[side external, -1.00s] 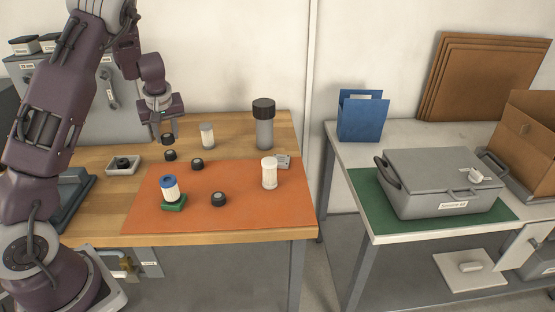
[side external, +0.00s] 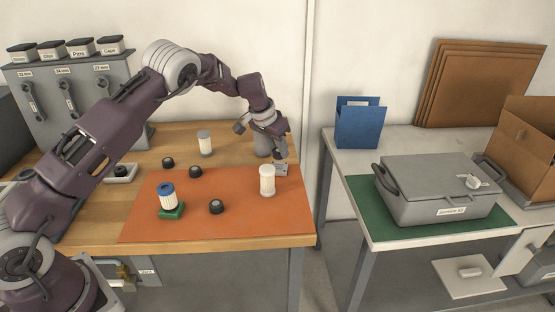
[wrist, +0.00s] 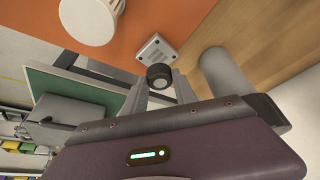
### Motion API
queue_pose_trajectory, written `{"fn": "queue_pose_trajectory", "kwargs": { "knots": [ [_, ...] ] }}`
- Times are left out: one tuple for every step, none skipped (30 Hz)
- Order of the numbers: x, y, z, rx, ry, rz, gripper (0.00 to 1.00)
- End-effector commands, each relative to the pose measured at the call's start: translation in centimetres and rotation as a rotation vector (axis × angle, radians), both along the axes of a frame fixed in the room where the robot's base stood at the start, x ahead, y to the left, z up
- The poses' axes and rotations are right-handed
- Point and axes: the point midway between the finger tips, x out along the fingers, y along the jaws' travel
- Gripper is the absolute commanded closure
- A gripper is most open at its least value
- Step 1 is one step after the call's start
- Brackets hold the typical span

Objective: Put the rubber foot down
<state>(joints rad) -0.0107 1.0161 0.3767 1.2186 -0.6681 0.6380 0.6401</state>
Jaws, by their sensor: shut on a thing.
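My gripper (wrist: 160,92) is shut on a black rubber foot (wrist: 160,76), which shows between the fingertips in the wrist view. In the side view my gripper (side external: 278,156) is at the back right of the orange mat (side external: 245,222), and the held foot cannot be made out. The foot is over or beside a small grey plate with holes (wrist: 153,47), also in the side view (side external: 281,170); I cannot tell whether they touch. Other rubber feet lie on the wood (side external: 168,162), at the mat's back edge (side external: 195,171) and on the mat (side external: 216,206).
A white cylinder (side external: 267,181) stands on the mat close to my gripper. A tall grey cylinder (side external: 263,145) stands behind it, partly hidden. A blue-topped filter (side external: 167,194) sits on a green base. Another filter (side external: 205,143) stands at the back. The mat's front right is clear.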

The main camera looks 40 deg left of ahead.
Motion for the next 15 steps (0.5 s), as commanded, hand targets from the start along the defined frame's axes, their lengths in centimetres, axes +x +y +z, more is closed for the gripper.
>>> {"fn": "queue_pose_trajectory", "kwargs": {
  "knots": [
    [-0.1,0.0,-0.8,0.001,0.002,0.001,1.0],
    [-0.1,0.0,-1.3,0.0,0.003,0.002,1.0],
    [-0.1,0.0,-2.1,-0.001,0.003,0.002,1.0],
    [-0.1,0.0,-2.7,-0.001,0.003,0.002,1.0],
    [-0.1,0.0,-3.2,-0.001,0.003,0.002,1.0],
    [-0.1,0.0,-3.5,0.0,0.002,0.002,1.0],
    [0.0,0.0,-3.5,0.0,0.0,0.002,1.0],
    [0.0,0.0,-3.5,0.0,-0.001,0.002,1.0],
    [0.0,0.1,-3.4,0.0,-0.001,0.002,1.0],
    [0.0,0.1,-3.4,0.0,-0.001,0.002,1.0],
    [0.0,0.1,-3.4,0.0,-0.001,0.002,1.0],
    [0.0,0.1,-3.4,0.001,-0.001,0.003,1.0],
    [0.0,0.1,-3.5,0.0,0.0,0.002,1.0],
    [0.0,0.1,-3.6,0.0,0.0,0.002,1.0],
    [0.0,0.1,-3.7,0.0,0.0,0.002,1.0]
  ]
}}
